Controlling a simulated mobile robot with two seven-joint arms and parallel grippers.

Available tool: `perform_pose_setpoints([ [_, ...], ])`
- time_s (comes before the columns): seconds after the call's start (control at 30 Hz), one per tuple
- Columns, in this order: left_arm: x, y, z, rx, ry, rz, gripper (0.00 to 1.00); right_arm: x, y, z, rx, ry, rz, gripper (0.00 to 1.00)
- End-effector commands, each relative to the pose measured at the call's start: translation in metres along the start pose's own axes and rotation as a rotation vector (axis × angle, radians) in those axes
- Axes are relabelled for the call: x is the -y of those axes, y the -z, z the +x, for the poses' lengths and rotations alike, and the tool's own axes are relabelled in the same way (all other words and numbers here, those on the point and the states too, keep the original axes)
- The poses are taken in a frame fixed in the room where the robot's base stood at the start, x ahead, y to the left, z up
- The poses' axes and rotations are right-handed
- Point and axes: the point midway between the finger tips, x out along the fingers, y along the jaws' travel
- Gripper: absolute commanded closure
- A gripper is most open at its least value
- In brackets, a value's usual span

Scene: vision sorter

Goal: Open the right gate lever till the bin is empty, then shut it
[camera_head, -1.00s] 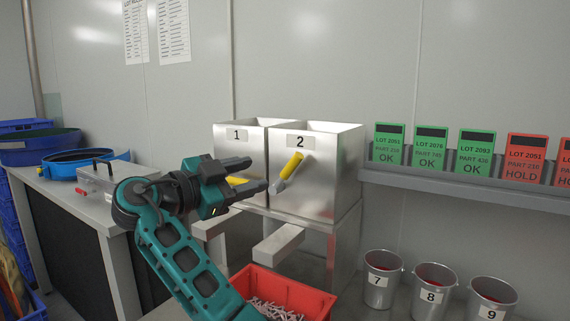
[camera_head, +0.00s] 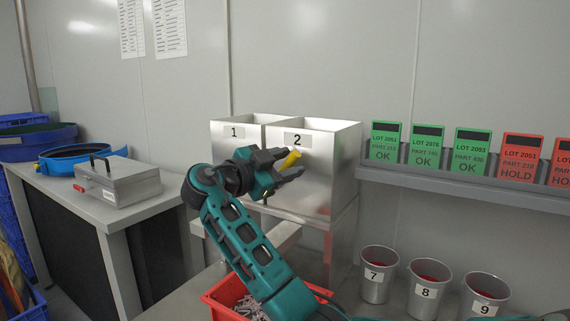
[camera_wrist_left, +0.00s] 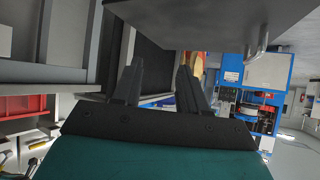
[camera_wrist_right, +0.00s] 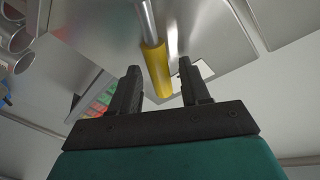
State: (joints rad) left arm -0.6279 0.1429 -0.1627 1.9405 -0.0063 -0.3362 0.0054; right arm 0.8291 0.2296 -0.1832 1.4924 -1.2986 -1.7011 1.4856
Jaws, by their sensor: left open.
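Bin 2 (camera_head: 325,170), the right one of two steel bins, carries a lever with a yellow handle (camera_head: 292,159) on its front, tilted up to the right. My right gripper (camera_head: 291,163) is at this lever, fingers open. In the right wrist view the yellow handle (camera_wrist_right: 157,70) stands between the two fingers, with gaps on both sides. Bin 1 (camera_head: 228,148) is beside it on the left; its lever is hidden behind my gripper. My left gripper (camera_wrist_left: 160,72) is open and empty in the left wrist view.
A red crate (camera_head: 222,296) with pale pieces stands below the bins, partly behind my right arm. Metal buckets 7 (camera_head: 376,285), 8 (camera_head: 428,292) and 9 (camera_head: 484,299) stand at the right. A shelf (camera_head: 430,180) with green and red lot cards is above them.

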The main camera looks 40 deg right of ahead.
Motion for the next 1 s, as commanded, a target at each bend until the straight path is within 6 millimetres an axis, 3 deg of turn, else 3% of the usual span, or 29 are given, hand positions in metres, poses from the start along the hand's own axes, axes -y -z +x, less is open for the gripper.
perform_pose_setpoints([
  [0.47, 0.0005, 0.0023, 0.0011, -0.005, 0.001, 0.001, 0.57, 0.0, 0.0, -0.0004, 0.0, 0.0, 0.0, 1.0],
  [1.0, 0.0004, -0.0002, 0.0037, -0.006, 0.001, 0.001, 0.57, -0.0013, -0.0013, 0.0018, 0.002, -0.002, 0.008, 1.0],
])
